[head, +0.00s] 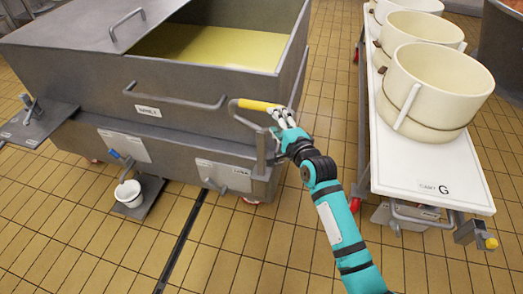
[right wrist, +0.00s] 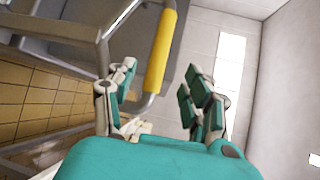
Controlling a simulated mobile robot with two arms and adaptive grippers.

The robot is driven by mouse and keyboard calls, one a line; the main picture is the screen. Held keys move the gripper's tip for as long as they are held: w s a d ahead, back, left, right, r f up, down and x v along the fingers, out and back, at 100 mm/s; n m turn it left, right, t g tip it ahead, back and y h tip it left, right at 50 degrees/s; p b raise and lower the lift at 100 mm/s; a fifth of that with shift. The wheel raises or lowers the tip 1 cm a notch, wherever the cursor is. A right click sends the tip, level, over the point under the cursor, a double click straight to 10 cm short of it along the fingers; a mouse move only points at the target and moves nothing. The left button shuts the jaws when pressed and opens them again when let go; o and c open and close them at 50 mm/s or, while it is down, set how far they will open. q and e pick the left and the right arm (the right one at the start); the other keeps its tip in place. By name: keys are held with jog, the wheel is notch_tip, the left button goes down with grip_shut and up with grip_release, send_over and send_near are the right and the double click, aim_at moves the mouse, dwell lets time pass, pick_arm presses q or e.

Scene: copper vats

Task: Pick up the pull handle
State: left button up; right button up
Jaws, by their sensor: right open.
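The pull handle (head: 257,105) is a bent metal bar with a yellow grip, at the right front corner of the grey metal vat (head: 195,105). My right gripper (head: 282,117) is at the right end of the yellow grip in the head view. In the right wrist view the yellow handle (right wrist: 160,50) runs between and beyond the two open fingers of the gripper (right wrist: 160,92). The fingers are spread and not closed on it. I cannot tell whether they touch it. My left gripper is not in view.
A white-topped cart (head: 430,170) with several cream tubs (head: 440,85) stands to the right. A white bucket (head: 130,194) sits on a low shelf at the vat's front left. Tiled floor (head: 270,250) with a dark drain line is clear in front.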

aim_at(265, 108)
jog(key=x, duration=1)
jog(key=shift+w+f, duration=0.1)
grip_shut()
dwell(0.3)
jog(key=shift+w, duration=0.1)
